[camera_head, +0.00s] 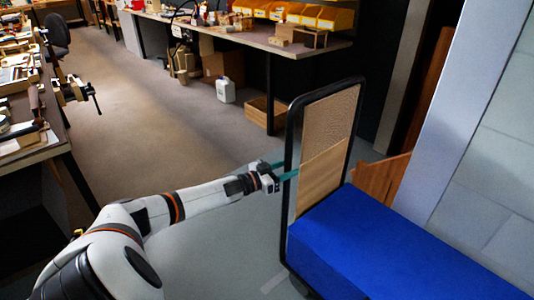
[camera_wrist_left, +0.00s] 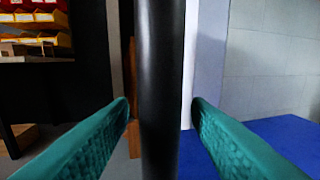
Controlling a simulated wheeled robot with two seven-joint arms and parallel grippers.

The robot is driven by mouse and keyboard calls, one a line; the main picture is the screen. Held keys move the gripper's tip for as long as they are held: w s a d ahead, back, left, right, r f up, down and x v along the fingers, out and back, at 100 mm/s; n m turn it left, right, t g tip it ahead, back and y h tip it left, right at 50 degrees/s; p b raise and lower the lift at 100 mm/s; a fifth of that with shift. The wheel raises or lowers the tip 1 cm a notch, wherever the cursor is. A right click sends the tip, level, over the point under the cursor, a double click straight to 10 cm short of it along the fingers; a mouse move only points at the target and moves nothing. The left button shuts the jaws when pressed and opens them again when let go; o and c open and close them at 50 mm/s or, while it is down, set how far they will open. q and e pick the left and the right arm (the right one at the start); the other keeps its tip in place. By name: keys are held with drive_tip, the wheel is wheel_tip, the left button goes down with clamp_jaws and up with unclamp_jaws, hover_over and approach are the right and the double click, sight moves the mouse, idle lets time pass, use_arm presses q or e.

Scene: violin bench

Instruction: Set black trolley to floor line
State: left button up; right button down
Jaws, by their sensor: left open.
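The black trolley has an upright black tube frame (camera_head: 291,130) around a tan panel (camera_head: 325,155) and a flat blue deck (camera_head: 385,245) reaching to the lower right. My left gripper (camera_head: 286,169) is at the frame's left post, at about mid height. In the left wrist view the black post (camera_wrist_left: 160,90) stands upright between the two open teal fingers (camera_wrist_left: 160,112), with gaps on both sides. A short pale strip (camera_head: 273,284) lies on the floor near the trolley's lower left corner; I cannot tell if it is the floor line. My right gripper is out of view.
A workbench (camera_head: 250,35) with yellow bins (camera_head: 322,17) stands behind, with a white jug (camera_head: 226,90) and a wooden crate (camera_head: 265,112) below. Another bench with a vise (camera_head: 75,90) is at left. A pale wall panel (camera_head: 460,110) borders the right. The left-centre floor is clear.

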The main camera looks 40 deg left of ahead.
use_arm(q)
drive_tip(key=p+v, duration=0.2)
drive_tip(key=v, duration=0.7)
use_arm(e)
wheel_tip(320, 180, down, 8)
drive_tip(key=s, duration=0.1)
use_arm(q)
drive_tip(key=shift+s+r, duration=0.1)
drive_tip(key=shift+s, duration=0.05)
